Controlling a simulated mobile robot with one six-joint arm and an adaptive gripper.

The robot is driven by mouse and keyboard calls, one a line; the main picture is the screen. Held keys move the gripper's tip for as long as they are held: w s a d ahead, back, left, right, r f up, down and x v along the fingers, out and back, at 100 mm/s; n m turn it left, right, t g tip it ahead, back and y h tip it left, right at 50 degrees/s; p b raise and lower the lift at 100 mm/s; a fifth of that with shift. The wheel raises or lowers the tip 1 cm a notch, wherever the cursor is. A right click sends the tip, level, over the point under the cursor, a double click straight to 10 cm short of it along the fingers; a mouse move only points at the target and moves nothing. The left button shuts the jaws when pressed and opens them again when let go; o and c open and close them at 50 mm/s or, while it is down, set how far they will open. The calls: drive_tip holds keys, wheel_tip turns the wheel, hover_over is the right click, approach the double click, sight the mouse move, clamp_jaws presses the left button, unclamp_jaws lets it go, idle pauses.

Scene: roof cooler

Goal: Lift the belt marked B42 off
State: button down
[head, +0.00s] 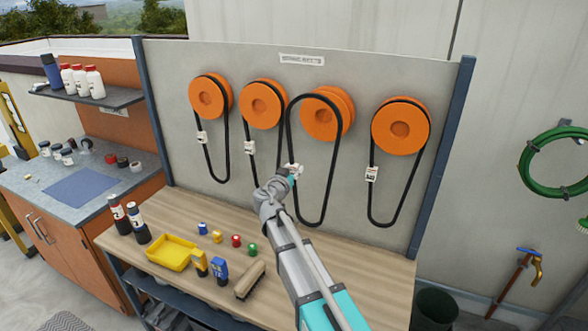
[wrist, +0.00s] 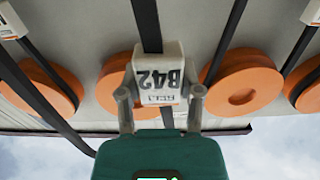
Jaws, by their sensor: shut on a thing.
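The B42 tag (wrist: 158,78) is a white block with black print, upside down in the wrist view. My gripper (wrist: 160,98) is shut on it, a finger on each side. In the head view my gripper (head: 292,172) is at the left strand of the third black belt from the left (head: 325,205). This belt's upper loop appears shifted left and in front of its orange pulley (head: 333,112), seemingly clear of the rim. Its bottom loop hangs free over the panel. My gripper partly hides the tag there.
Tagged belts hang on the first (head: 210,97), second (head: 262,104) and fourth (head: 400,126) pulleys, close on both sides. The wooden bench (head: 370,262) below holds a yellow tray (head: 171,253), bottles, small spools and a brush (head: 250,280). Its right part is clear.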

drive_tip(key=shift+v, duration=0.95)
drive_tip(key=shift+s+a+r, duration=0.1)
drive_tip(key=shift+s+r, duration=0.05)
drive_tip(key=shift+s, duration=0.15)
drive_tip(key=shift+v, duration=1.05)
drive_tip(key=shift+s+a+r, duration=0.1)
drive_tip(key=shift+s, duration=0.1)
